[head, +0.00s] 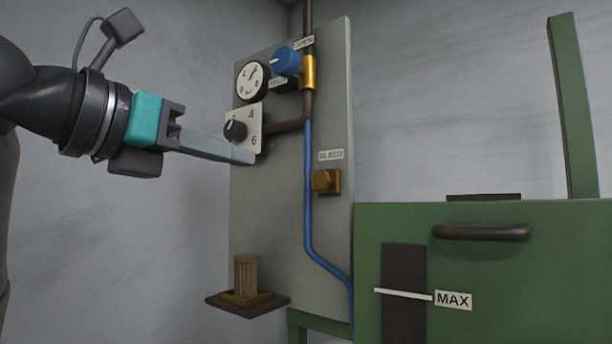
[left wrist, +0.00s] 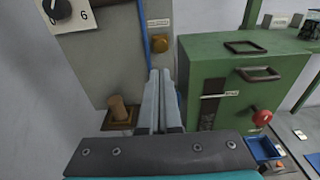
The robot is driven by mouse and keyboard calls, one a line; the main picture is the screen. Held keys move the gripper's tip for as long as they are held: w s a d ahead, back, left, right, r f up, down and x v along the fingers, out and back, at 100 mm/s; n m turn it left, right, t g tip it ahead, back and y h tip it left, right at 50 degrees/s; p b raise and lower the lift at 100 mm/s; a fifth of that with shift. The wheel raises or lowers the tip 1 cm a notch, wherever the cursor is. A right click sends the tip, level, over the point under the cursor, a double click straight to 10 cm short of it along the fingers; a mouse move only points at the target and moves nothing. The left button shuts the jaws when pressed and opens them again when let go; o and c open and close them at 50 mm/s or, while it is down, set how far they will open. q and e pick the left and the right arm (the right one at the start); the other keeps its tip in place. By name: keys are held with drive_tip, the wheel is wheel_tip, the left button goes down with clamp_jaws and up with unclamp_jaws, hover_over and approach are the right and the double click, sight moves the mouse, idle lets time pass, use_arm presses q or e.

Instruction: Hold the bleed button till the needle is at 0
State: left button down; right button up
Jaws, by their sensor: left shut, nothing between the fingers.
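The bleed button (head: 326,181) is a brass-coloured block under a BLEED label (head: 331,155) on the grey panel; it also shows in the left wrist view (left wrist: 159,44). The round white gauge (head: 252,80) is at the panel's upper left. Its needle seems to point up and right, but the exact reading is too small to tell. My left gripper (head: 248,157) is shut and empty, in front of the panel below the black knob, left of the button and apart from it. In the left wrist view its fingers (left wrist: 158,85) lie together below the button. My right gripper is not in view.
A blue valve knob (head: 286,61) and a black knob (head: 236,130) on a numbered plate sit on the panel. A blue hose (head: 308,200) runs beside the button. A shelf (head: 275,302) with a wooden peg juts out below. A green machine (head: 540,275) stands right.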

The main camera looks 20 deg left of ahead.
sight(318, 180)
use_arm(q)
drive_tip(key=shift+w, duration=0.1)
drive_tip(key=p+x, duration=0.4)
drive_tip(key=x, duration=1)
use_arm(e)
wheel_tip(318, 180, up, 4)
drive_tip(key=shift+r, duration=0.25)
